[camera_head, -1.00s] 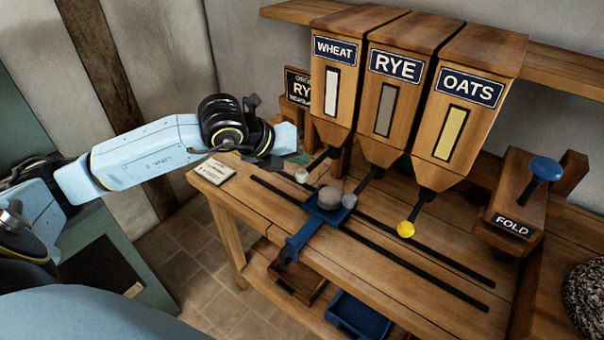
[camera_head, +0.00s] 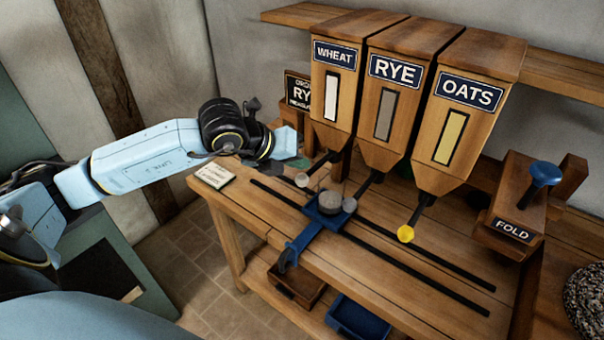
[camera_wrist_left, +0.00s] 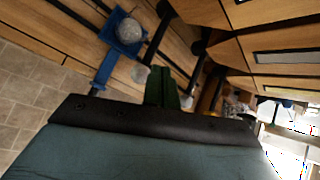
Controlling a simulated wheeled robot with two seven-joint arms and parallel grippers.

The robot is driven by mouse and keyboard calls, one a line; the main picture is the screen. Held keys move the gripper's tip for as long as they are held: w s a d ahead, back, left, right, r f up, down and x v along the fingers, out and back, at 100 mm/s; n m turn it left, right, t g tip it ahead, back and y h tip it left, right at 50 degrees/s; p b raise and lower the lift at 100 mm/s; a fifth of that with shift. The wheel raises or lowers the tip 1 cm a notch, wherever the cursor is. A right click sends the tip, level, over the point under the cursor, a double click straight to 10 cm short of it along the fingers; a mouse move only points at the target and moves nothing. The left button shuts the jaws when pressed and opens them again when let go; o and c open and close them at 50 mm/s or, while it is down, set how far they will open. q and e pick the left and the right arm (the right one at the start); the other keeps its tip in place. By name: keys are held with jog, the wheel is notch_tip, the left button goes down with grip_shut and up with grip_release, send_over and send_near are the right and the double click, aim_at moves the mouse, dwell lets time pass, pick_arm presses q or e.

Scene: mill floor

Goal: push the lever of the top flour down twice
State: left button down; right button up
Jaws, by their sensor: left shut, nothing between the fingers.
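Three wooden hoppers stand in a row, marked WHEAT (camera_head: 346,78), RYE (camera_head: 384,112) and OATS (camera_head: 455,135). The order board (camera_head: 298,90) behind them shows "RY" in its large line; the rest is hidden. Each hopper has a lever below: white-knobbed for wheat (camera_head: 302,180), grey-knobbed for rye (camera_head: 349,204), yellow-knobbed for oats (camera_head: 405,233). My right gripper is not in view.
A blue carriage (camera_head: 318,230) with a grey rounded load (camera_head: 331,203) sits on two black rails below the hoppers. A FOLD box (camera_head: 512,228) with a blue knob (camera_head: 546,170) stands at right. A small card (camera_head: 213,174) lies on the left bench corner.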

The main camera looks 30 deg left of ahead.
aim_at(296, 182)
pick_arm(q)
jog(key=shift+f, duration=0.15)
dwell(0.8)
jog(key=shift+f+b, duration=0.3)
jog(key=shift+b, duration=0.35)
jog(key=shift+f+b, duration=2.6)
jog(key=shift+b, duration=0.05)
dwell(1.8)
jog(key=shift+r, duration=0.15)
dwell(0.4)
jog(key=shift+r+p, duration=1.8)
jog(key=shift+r, duration=1.1)
